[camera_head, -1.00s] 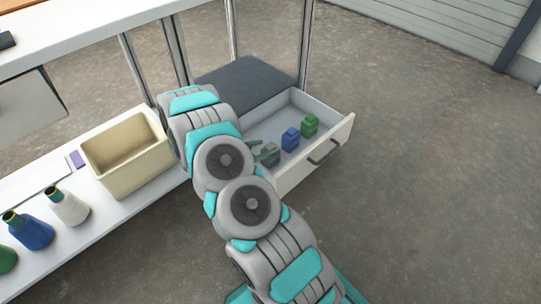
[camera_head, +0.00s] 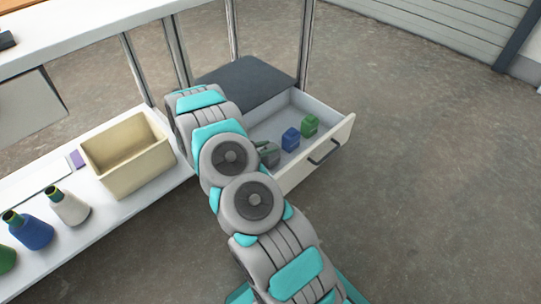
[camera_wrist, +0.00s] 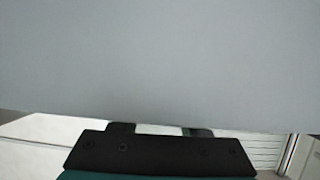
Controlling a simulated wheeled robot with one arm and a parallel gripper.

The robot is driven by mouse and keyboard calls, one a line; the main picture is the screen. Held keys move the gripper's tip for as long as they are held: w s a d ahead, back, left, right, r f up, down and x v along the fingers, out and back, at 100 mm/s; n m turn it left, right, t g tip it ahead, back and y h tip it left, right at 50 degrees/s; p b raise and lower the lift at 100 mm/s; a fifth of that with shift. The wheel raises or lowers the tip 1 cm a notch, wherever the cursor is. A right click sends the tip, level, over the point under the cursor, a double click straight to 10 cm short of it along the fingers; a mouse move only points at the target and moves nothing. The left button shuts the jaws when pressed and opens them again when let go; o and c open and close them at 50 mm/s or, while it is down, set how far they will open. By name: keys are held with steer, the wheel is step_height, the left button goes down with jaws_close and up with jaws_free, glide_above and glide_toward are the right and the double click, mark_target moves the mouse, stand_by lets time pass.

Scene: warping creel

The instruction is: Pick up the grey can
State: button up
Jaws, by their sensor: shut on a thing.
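The grey can (camera_head: 271,157) shows in the head view at the left end of the open drawer (camera_head: 335,122), partly hidden by my arm. In the wrist view a plain grey surface, which I take to be the can (camera_wrist: 160,60), fills most of the picture. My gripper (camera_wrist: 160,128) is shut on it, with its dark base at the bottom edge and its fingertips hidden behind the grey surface. In the head view my arm hides most of the gripper. I cannot tell whether the can touches the drawer floor.
A blue can (camera_head: 291,139) and a green can (camera_head: 309,125) stand to the right in the drawer. A beige bin (camera_head: 128,180) stands on the white shelf, with a white bottle (camera_head: 70,207) and a blue bottle (camera_head: 30,232) at left. Metal posts rise behind my arm.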

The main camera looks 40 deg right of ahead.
jaws_close()
stand_by(0.8)
